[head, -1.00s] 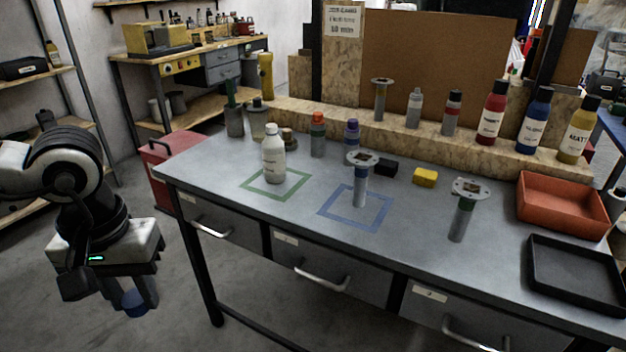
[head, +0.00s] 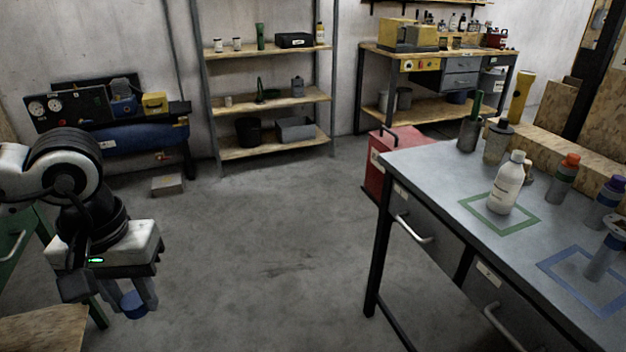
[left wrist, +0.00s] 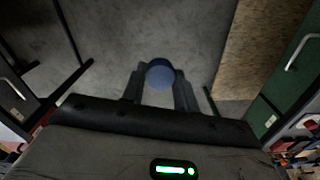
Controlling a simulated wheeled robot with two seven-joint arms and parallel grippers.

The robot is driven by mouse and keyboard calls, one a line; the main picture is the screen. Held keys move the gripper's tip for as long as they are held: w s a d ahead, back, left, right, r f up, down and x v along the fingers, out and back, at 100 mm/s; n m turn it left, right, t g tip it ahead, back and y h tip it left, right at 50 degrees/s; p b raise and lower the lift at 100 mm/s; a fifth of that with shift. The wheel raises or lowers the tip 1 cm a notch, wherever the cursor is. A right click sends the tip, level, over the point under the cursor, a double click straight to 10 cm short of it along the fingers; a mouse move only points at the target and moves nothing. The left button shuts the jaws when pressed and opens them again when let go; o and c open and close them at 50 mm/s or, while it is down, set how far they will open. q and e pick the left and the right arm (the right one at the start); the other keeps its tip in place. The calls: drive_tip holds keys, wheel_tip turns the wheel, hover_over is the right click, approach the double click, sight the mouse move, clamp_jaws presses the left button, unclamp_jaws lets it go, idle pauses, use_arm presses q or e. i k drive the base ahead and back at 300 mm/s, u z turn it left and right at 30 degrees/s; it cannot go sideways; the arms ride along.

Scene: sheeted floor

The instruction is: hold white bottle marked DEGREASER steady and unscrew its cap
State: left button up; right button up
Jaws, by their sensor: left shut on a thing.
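The white bottle (head: 505,187) stands upright inside the green square outline on the grey workbench in the head view. Its label is too small to read, and its narrow top is pale. My left gripper (head: 138,296) hangs above the floor at the lower left, well apart from the bottle and bench. It is shut on a small round blue piece, which looks like a cap (head: 133,305). The blue cap also shows between the fingers in the left wrist view (left wrist: 160,74). My right gripper is not in view.
The bench (head: 420,165) carries a blue square outline, an orange-topped bottle (head: 563,178) and a purple-topped bottle (head: 606,202). A red cabinet (head: 400,150) stands at its far end. Shelves (head: 270,100) line the back wall. Open floor lies between my left arm and the bench.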

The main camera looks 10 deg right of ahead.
sight(510, 178)
drive_tip(key=u, duration=0.25)
drive_tip(key=i, duration=2.6)
drive_tip(key=z, duration=4.4)
drive_tip(key=i, duration=1.05)
drive_tip(key=z, duration=0.05)
